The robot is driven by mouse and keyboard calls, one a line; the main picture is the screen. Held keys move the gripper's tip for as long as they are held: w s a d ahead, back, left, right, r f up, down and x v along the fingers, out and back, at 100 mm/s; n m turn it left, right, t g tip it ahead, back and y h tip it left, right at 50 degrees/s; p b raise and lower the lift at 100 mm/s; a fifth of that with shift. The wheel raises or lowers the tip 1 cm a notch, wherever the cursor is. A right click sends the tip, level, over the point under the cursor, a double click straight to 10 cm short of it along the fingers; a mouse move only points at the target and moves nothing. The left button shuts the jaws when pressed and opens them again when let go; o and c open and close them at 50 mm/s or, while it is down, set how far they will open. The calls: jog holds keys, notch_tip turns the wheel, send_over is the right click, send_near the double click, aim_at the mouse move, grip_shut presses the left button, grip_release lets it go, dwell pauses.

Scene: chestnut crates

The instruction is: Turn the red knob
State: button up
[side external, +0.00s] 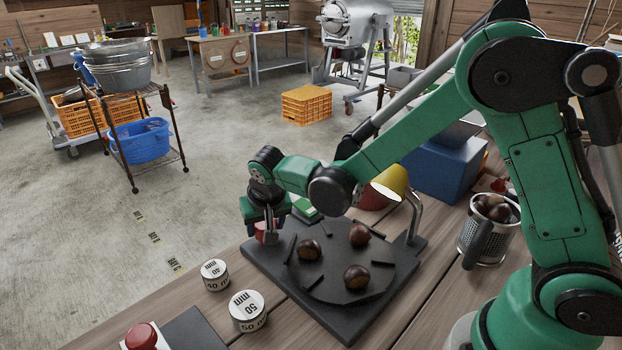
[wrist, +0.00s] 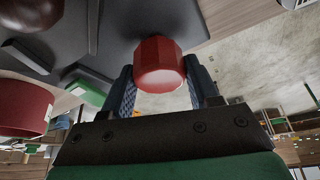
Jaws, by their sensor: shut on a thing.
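The red knob (side external: 262,232) is at the far left corner of a dark base plate that carries a round disc (side external: 335,285). My gripper (side external: 270,236) points down over it, and its fingers hide part of it. In the wrist view, the faceted red knob (wrist: 159,64) sits between the two dark fingers of my gripper (wrist: 164,84). The fingers are shut on its sides.
Three chestnuts (side external: 357,276) lie on the disc between dark bars. A yellow lamp (side external: 391,183) stands behind, beside a blue box (side external: 445,170). A wire basket (side external: 488,240) holds more chestnuts.

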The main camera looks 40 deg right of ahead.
aim_at(265, 223)
dwell(0.4)
jog(key=o, duration=1.3)
jog(key=shift+c, duration=0.2)
jog(key=shift+v, duration=2.8)
jog(key=s+d+r+n+t+y, duration=0.1)
jog(key=s+d+r+n, duration=0.1)
jog(key=s, duration=0.3)
jog(key=s+d+r+n+t, duration=0.2)
jog(key=s+d+r, duration=0.1)
jog(key=s, duration=0.3)
jog(key=shift+s+d+n+y, duration=0.3)
jog(key=shift+d+y, duration=0.1)
jog(key=shift+d, duration=0.3)
